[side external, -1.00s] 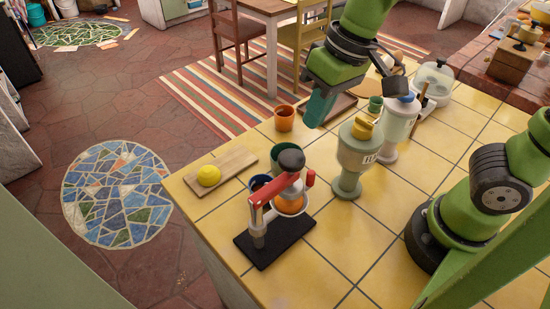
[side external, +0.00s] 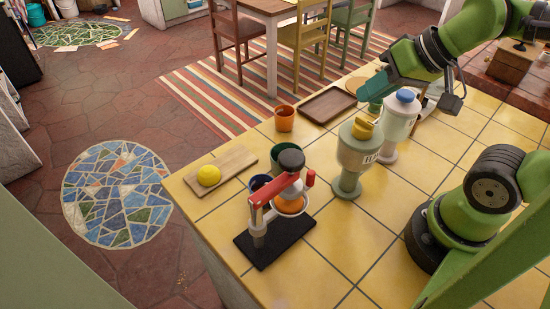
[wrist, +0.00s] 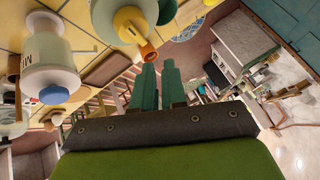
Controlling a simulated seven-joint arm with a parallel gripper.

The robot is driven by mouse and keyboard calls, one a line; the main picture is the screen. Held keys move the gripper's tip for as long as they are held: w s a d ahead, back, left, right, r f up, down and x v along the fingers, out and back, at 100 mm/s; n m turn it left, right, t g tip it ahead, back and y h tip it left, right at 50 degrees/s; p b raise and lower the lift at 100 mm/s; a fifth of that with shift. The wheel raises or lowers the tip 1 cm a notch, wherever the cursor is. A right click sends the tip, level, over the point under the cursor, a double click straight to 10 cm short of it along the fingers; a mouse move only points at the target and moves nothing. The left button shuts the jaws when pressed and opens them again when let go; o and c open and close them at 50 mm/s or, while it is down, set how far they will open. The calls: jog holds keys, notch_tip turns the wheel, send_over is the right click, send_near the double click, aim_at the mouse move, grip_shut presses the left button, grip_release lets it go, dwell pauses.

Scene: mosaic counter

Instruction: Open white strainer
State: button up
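My gripper (side external: 370,87) hangs above the back of the counter, its teal fingers pointing left in the side view. No strainer is clearly recognisable. A pale lidded vessel (side external: 436,88) behind is mostly hidden by my gripper.
A pale green container with a yellow top (side external: 357,157) stands left of the white one. Nearby are a red-handled press (side external: 275,205), an orange cup (side external: 284,118), a wooden tray (side external: 327,104) and a lemon (side external: 209,175) on a board (side external: 240,160).

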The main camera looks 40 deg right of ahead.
aim_at(312, 172)
jog(key=shift+o, duration=1.2)
jog(key=shift+w+f, duration=0.2)
jog(key=shift+f, duration=0.15)
jog(key=shift+o, duration=1.4)
jog(key=w+n+g, duration=0.3)
jog(key=shift+a+f+n, duration=0.25)
jog(key=shift+a+n, duration=0.05)
jog(key=shift+a, duration=0.05)
jog(key=w+a+r+n+g+y, duration=0.1)
jog(key=a+n+g, duration=0.15)
jog(key=n, duration=0.85)
jog(key=w+a+r+n+g+y, duration=0.15)
jog(key=n+g, duration=0.25)
jog(key=n, duration=0.8)
jog(key=shift+t+h, duration=0.25)
jog(key=shift+t, duration=0.1)
jog(key=x, duration=1.6)
jog(key=shift+s+a+f, duration=0.2)
jog(key=shift+s+a, duration=0.05)
jog(key=shift+s, duration=0.05)
jog(key=shift+c, duration=0.3)
grip_shut()
